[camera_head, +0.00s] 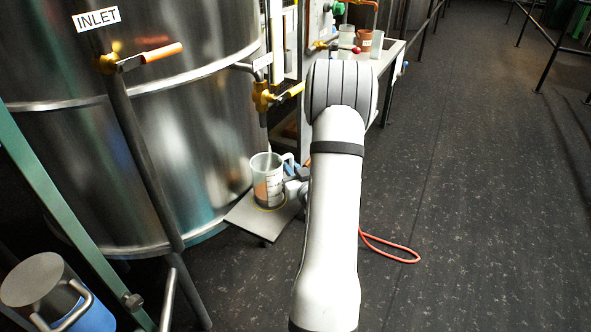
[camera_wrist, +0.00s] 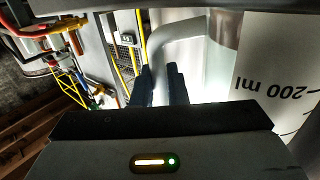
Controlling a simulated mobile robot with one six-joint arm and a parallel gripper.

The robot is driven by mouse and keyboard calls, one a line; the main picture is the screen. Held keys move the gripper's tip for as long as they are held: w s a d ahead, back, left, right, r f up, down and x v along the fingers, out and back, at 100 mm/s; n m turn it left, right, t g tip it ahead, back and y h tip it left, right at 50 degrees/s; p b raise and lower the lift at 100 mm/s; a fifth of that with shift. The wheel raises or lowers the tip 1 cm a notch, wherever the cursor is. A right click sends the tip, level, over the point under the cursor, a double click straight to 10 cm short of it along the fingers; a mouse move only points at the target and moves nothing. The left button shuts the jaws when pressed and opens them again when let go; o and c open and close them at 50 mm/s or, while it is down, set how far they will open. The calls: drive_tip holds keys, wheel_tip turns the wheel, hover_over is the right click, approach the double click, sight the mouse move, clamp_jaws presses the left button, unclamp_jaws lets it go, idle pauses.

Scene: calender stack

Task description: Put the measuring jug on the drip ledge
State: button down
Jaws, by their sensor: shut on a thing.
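The measuring jug (camera_head: 268,182) is clear, with dark markings and a handle on its right side. It is upright over the grey drip ledge (camera_head: 243,217), its base at a yellow ring mark; I cannot tell whether it touches the ledge. My gripper (camera_head: 291,168) is at the jug's handle, partly hidden by my arm. In the wrist view, my dark fingers (camera_wrist: 160,86) are shut on the handle (camera_wrist: 178,36), and the jug wall (camera_wrist: 272,75) reads "200 ml" upside down.
A large steel tank (camera_head: 180,140) stands left of and behind the ledge. A bench (camera_head: 385,55) holds several cups at the back. A red hose (camera_head: 395,250) lies on the floor; the right floor is open.

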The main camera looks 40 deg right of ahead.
drive_tip(key=shift+f, duration=0.15)
drive_tip(key=c, duration=1.5)
unclamp_jaws()
drive_tip(key=shift+o, duration=0.2)
drive_tip(key=shift+r, duration=0.25)
drive_tip(key=p+v, duration=0.2)
drive_tip(key=v, duration=0.9)
drive_tip(key=shift+s+f, duration=0.25)
drive_tip(key=shift+s, duration=0.05)
drive_tip(key=shift+d, duration=0.15)
